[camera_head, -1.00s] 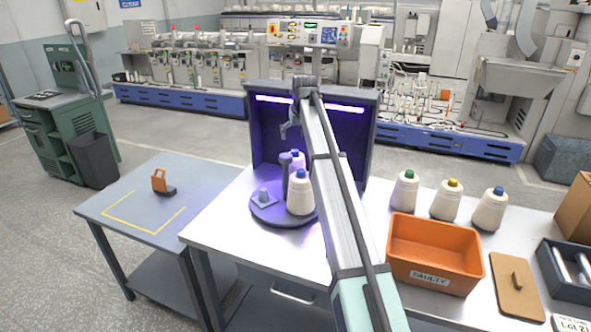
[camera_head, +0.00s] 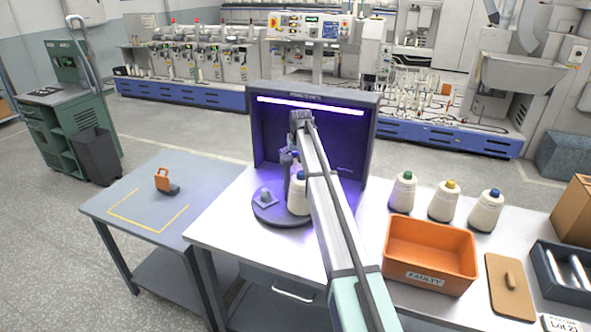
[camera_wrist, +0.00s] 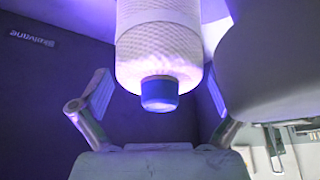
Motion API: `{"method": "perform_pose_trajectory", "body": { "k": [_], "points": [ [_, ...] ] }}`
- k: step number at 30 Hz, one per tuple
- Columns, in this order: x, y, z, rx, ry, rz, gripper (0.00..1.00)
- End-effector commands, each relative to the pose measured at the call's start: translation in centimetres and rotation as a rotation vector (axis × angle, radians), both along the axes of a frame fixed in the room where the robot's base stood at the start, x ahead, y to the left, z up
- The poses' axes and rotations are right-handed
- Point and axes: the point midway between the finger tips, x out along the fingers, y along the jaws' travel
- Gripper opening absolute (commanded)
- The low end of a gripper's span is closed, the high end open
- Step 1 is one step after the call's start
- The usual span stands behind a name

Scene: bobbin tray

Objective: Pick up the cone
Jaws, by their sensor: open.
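A white cone with a blue tip (camera_head: 298,194) stands on the dark round turntable (camera_head: 268,215) in front of the lit booth. My arm covers its right side. The cone's tip points toward the palm, with gaps visible at both sides. The back cone is hidden in the head view.
A large pale shape (camera_wrist: 275,65) fills the wrist view's right side, close to the right finger. The booth (camera_head: 345,115) encloses the turntable's back. An orange bin (camera_head: 430,282) and several cones stand to the right. The left table is mostly clear.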

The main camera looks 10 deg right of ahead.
Motion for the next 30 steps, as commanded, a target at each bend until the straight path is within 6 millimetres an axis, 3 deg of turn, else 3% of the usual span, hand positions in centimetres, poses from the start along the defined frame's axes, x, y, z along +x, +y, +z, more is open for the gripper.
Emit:
{"method": "perform_pose_trajectory", "body": {
  "k": [4, 11, 14, 18, 19, 30],
  "points": [
    [0.8, 0.0, -1.4, 0.0, 0.001, 0.0, 1.0],
    [0.8, 0.0, -1.7, 0.0, -0.002, 0.0, 1.0],
    [0.8, 0.0, -1.7, 0.0, -0.001, 0.0, 0.72],
    [0.8, 0.0, -1.7, 0.0, -0.001, 0.0, 0.22],
    [0.8, 0.0, -1.7, 0.0, -0.002, 0.0, 0.18],
    [0.9, 0.0, -1.3, 0.0, -0.001, 0.0, 0.18]
  ]
}}
